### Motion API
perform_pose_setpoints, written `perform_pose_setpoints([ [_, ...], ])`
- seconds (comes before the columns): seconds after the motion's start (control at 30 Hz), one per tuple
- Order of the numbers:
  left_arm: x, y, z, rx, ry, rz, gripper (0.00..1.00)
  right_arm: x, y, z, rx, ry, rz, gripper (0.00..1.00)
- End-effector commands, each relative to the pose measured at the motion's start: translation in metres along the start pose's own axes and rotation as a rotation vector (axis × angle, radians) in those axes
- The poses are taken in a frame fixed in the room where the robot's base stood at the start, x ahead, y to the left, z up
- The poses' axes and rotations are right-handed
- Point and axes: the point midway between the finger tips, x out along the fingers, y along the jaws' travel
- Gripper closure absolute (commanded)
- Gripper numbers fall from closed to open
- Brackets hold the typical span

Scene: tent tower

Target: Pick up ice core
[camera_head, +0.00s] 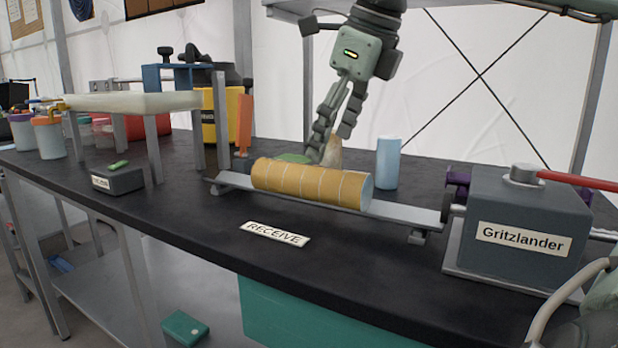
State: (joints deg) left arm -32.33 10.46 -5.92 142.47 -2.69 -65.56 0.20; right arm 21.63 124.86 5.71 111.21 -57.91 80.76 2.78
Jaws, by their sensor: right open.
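An orange-yellow cylinder with pale bands and a pale blue end (312,184), which looks like the ice core, lies on its side along a grey metal rail (405,211) on the black bench. My right gripper (332,128) hangs from the top, fingers down, a little above and apparently behind the cylinder. Its fingers are apart and hold nothing visible. A small tan object (333,153) shows below the fingers, partly hidden behind the cylinder. A smaller pale blue cylinder (388,163) stands upright behind the rail. My left gripper is not in view.
A grey Gritzlander machine (525,225) stands at the rail's right end. An upright orange piece (244,125) stands near its left end.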

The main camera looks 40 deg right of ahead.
Motion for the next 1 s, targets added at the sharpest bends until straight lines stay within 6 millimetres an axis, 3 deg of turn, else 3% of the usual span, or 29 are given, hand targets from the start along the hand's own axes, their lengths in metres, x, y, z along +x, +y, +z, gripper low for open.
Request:
perform_pose_setpoints([
  [0.6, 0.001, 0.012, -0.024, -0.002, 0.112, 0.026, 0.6, 0.073, 0.006, 0.005, -0.001, 0.003, -0.002, 0.25],
  [0.9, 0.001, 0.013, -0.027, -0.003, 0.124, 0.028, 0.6, 0.077, 0.006, 0.005, -0.001, 0.001, -0.003, 0.25],
  [1.0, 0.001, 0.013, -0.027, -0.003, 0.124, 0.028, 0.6, 0.077, 0.006, 0.005, -0.001, 0.001, -0.003, 0.37],
])
